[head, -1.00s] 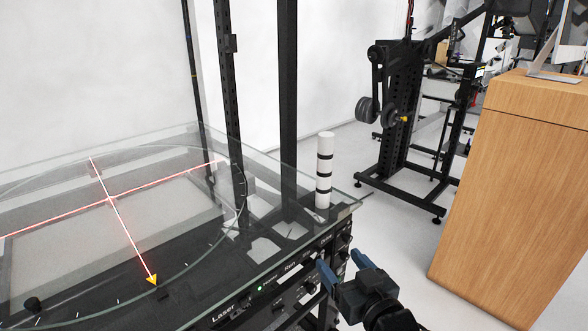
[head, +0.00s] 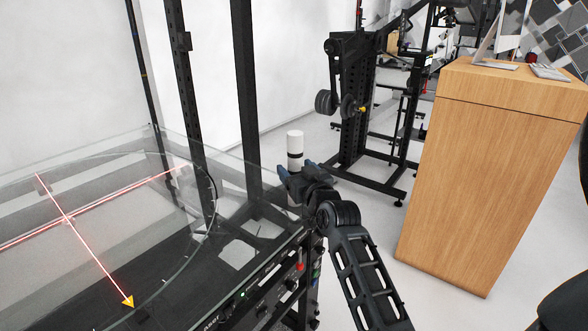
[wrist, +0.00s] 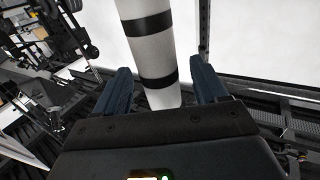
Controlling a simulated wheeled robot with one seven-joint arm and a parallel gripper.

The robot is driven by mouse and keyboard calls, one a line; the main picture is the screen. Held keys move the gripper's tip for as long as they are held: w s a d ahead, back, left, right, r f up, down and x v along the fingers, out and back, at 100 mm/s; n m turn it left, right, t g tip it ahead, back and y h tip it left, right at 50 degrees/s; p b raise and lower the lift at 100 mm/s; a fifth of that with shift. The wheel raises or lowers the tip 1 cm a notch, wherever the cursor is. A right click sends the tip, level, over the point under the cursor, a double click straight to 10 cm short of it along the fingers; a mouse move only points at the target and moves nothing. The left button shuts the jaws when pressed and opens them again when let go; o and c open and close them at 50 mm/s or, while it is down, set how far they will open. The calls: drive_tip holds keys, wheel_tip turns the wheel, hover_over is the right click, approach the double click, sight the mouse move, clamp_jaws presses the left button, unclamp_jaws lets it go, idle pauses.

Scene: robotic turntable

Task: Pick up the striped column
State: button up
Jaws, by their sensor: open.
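The striped column (head: 295,146) is a white upright cylinder with black bands. My gripper (head: 297,171) is open, in front of the column. In the wrist view the column (wrist: 151,50) rises ahead, its base showing between the two blue fingers of my gripper (wrist: 165,82). The fingers do not visibly press on it.
Black posts (head: 246,100) stand behind the turntable, left of the column. A wooden cabinet (head: 480,160) with a laptop on top stands to the right. A black weight machine (head: 352,110) is behind. Pale floor lies between them.

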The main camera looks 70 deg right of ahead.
sight(292, 164)
drive_tip(key=shift+x, duration=1.6)
drive_tip(key=c, duration=1.2)
